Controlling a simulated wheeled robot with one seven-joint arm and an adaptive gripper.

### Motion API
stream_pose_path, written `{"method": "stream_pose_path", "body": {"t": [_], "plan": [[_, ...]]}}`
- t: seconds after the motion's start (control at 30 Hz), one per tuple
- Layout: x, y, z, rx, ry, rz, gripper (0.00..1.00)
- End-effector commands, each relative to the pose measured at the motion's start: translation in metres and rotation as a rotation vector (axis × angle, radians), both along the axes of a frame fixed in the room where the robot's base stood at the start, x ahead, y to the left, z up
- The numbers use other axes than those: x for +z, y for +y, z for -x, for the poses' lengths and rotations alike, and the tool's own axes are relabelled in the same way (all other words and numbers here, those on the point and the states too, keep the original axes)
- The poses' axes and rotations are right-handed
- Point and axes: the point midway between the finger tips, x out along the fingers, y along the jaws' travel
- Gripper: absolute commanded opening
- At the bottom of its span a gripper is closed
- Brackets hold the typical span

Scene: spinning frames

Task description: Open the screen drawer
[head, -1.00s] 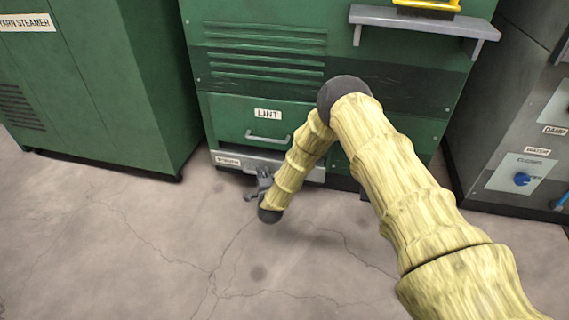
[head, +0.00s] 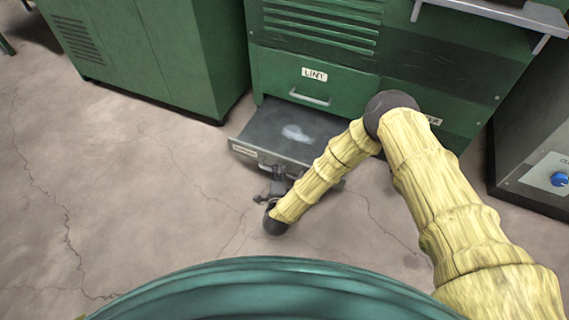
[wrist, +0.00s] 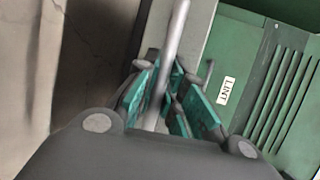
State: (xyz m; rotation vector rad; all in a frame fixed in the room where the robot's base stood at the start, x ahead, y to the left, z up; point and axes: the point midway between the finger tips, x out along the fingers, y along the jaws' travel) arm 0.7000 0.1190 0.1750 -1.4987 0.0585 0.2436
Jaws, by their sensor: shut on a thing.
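The screen drawer (head: 262,135) is a grey, shallow drawer low on the green machine, below the LINT drawer. It is pulled out over the floor, and a pale patch lies on its dark inside. My gripper (head: 279,183) is at the front of this drawer. In the wrist view my gripper (wrist: 165,100) has its teal-padded fingers shut around a grey bar handle (wrist: 176,40). The right part of the drawer is hidden behind my arm.
The green LINT drawer (head: 295,80) above is shut, with its own handle (head: 310,97). A green cabinet (head: 150,50) stands left and a grey machine with a blue knob (head: 559,179) right. The floor (head: 110,190) at the left is clear.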

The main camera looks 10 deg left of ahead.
Motion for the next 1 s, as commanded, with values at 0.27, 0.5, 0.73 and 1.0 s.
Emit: {"method": "stream_pose_path", "body": {"t": [0.27, 0.5, 0.73, 1.0], "plan": [[-0.001, 0.001, 0.003, 0.000, 0.000, 0.000, 0.00], [0.000, -0.001, 0.002, -0.001, 0.000, -0.001, 0.31], [0.000, -0.001, 0.002, -0.001, 0.000, -0.001, 0.34], [0.001, -0.002, 0.013, 0.000, 0.003, -0.001, 0.34]]}}
